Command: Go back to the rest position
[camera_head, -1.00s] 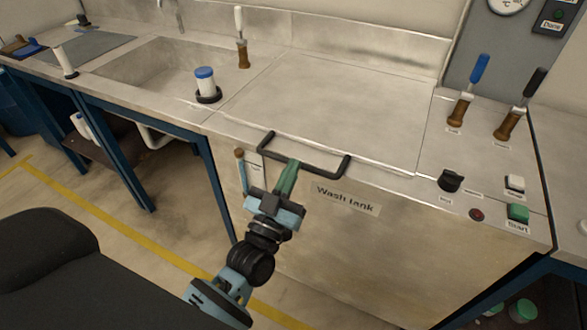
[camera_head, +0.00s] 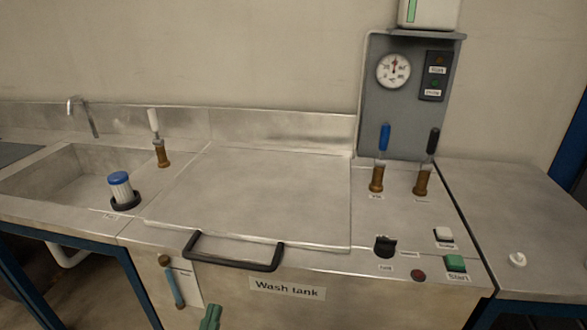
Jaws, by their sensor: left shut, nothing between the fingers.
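My left gripper (camera_head: 211,317) shows only by its green fingertips at the bottom edge of the head view. It is shut and empty, below and apart from the black handle (camera_head: 232,262) of the wash tank. The tank's lid (camera_head: 255,195) lies flat and closed on the steel bench. The rest of my left arm is out of the picture. My right gripper is not in view.
The wash tank front (camera_head: 340,305) stands close to my left gripper. A sink (camera_head: 65,180) and a blue-capped filter (camera_head: 121,188) are on the left. Valve levers, a black knob (camera_head: 385,247) and a green start button (camera_head: 455,263) are on the right.

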